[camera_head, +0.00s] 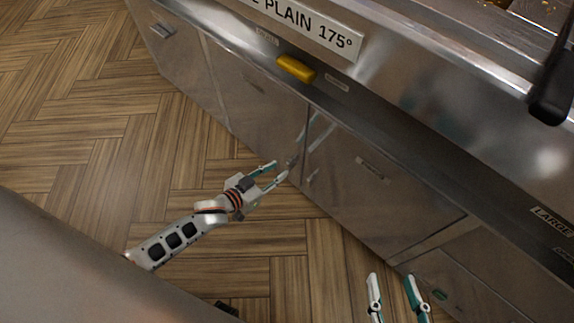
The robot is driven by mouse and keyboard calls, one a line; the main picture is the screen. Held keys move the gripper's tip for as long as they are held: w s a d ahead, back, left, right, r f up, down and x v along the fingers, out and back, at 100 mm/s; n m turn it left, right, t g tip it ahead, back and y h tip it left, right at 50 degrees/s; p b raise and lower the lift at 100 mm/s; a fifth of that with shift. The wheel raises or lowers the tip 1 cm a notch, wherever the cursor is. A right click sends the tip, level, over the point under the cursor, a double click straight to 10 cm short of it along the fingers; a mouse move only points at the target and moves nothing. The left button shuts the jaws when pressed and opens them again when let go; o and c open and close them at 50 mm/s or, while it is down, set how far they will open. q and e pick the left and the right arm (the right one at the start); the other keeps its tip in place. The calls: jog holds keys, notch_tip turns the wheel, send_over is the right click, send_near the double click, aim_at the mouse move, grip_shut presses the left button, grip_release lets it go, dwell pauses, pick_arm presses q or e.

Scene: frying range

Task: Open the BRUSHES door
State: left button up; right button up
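Steel cabinet doors line the lower front of the range. One door (262,112) is left of centre, and another door (385,205) is right of it. Each carries a small label, at the left door (253,83) and the right door (373,170), too small to read, so I cannot tell which says BRUSHES. Small vertical handles sit near their shared edge, a left handle (293,160) and a right handle (312,178). My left gripper (281,169) is open, its fingertips close to the left handle; contact is unclear. My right gripper (390,279) is open and empty at the bottom right.
A yellow handle or block (296,68) sits on the front ledge under the PLAIN 175° sign (310,25). A black handle (552,85) juts out at the upper right. The wooden floor (75,120) at left is clear.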

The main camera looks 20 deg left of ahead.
aim_at(287, 165)
pick_arm(q)
jog(key=w+f, duration=0.1)
jog(key=w+d+f+b, duration=0.1)
jog(key=shift+w+d, duration=0.1)
jog(key=shift+w, duration=0.2)
jog(key=shift+w+d, duration=0.2)
jog(key=shift+w, duration=0.4)
pick_arm(e)
jog(key=shift+s+a+f+m+y, duration=0.2)
jog(key=shift+a+m, duration=0.2)
jog(key=shift+a, duration=0.2)
jog(key=shift+s+a+f+m+y, duration=0.1)
jog(key=shift+s+a+f+m, duration=0.1)
jog(key=shift+a+m, duration=0.3)
pick_arm(q)
grip_shut()
